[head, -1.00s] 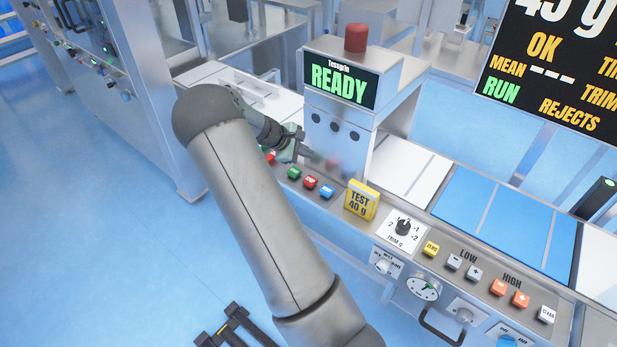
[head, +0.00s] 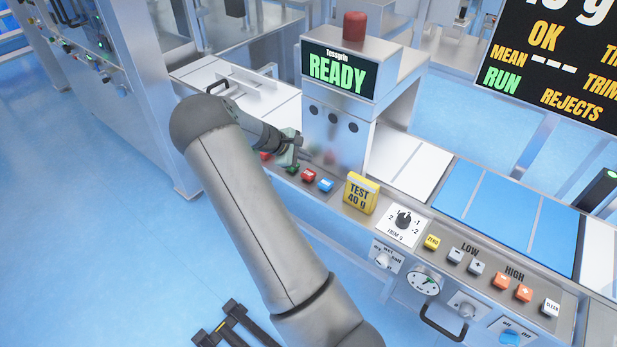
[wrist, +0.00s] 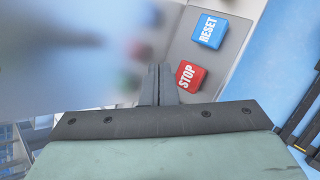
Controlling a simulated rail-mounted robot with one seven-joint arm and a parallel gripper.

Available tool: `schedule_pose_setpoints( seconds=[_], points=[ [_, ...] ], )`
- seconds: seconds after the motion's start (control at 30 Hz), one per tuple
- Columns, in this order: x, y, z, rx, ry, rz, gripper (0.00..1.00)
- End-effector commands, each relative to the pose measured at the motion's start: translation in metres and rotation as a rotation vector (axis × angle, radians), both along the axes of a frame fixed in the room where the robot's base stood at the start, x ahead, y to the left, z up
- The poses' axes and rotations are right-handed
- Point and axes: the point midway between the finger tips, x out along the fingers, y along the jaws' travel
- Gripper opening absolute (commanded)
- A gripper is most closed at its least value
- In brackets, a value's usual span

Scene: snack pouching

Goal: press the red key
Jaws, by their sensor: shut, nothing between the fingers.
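The red key (head: 308,176) sits in a row on the front ledge below the READY display, between a green key (head: 292,169) and a blue key (head: 326,185). In the wrist view the red key (wrist: 190,76) is marked STOP and the blue key (wrist: 209,31) RESET. My gripper (head: 304,151) is shut and empty, just above the row. In the wrist view its fingertips (wrist: 160,70) appear just left of the red key, with a gap between.
The metal housing with the READY display (head: 340,73) stands close behind the keys. A yellow TEST 40 g block (head: 361,194) is right of the blue key, then a trim knob (head: 403,220). A red dome (head: 355,25) tops the housing.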

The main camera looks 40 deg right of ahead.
Motion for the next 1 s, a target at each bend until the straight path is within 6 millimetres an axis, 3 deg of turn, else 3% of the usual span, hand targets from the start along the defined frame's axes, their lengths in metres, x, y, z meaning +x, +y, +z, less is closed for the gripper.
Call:
schedule_pose_setpoints(
  seconds=[0.1,0.3,1.0],
  points=[
    [0.0,0.0,-0.023,-0.001,0.001,-0.001,0.0],
    [0.0,0.0,-0.039,0.0,0.001,-0.001,0.0],
    [0.0,0.0,-0.039,0.001,0.0,-0.001,0.0]
  ],
)
